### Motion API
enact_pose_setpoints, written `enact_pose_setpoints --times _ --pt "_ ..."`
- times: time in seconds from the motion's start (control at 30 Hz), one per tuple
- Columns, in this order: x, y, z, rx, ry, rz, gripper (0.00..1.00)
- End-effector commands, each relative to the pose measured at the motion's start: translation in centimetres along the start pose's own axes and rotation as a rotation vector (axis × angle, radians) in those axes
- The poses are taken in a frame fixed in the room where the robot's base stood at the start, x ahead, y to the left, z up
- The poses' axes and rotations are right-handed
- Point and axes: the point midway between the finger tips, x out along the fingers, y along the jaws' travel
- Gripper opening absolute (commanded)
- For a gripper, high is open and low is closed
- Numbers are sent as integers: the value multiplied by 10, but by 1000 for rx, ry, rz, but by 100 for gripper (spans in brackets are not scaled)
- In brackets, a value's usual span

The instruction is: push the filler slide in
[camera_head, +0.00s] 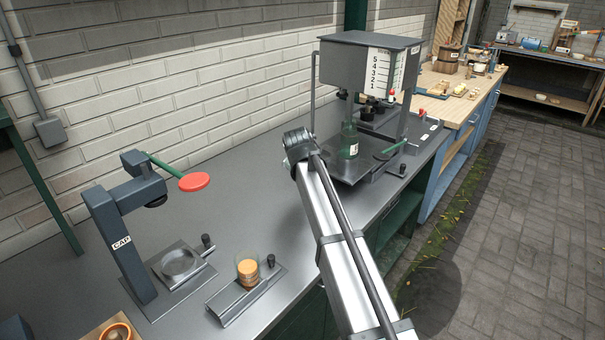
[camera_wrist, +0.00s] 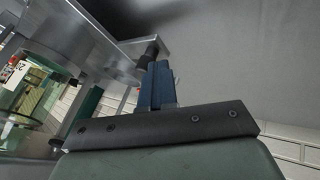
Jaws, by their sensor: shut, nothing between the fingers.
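The filler (camera_head: 368,62) is a grey box with a 1-to-5 scale, towards the back of the metal bench. Under it a green-tinted bottle (camera_head: 349,142) stands on a grey plate. A small dark knob (camera_head: 403,169) sits at the plate's right side, apparently on the filler slide. In the wrist view my gripper (camera_wrist: 157,70) is shut and empty. Its blue fingertips are right by a black knob (camera_wrist: 149,52) on a grey metal strip; I cannot tell whether they touch. A glass vessel with a label (camera_wrist: 18,74) is at the left. My gripper cannot be made out in the head view.
A capper (camera_head: 122,230) with a red disc stands at the left front. Near it a jar with orange contents (camera_head: 247,270) sits on another slide. A wooden bench (camera_head: 462,98) lies beyond the filler. Bare bench top lies between capper and filler.

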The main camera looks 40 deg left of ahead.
Motion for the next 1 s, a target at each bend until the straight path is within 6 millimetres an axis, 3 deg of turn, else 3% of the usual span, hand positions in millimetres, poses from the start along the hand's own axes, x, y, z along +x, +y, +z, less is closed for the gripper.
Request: enact_pose_setpoints --times 0.2,0.43,0.6,1.0 --pt "37 58 -13 4 -2 2 0" --pt "63 102 -19 3 -1 2 0" --pt "69 112 -19 1 0 2 0" --pt "69 114 -19 0 1 8 0"
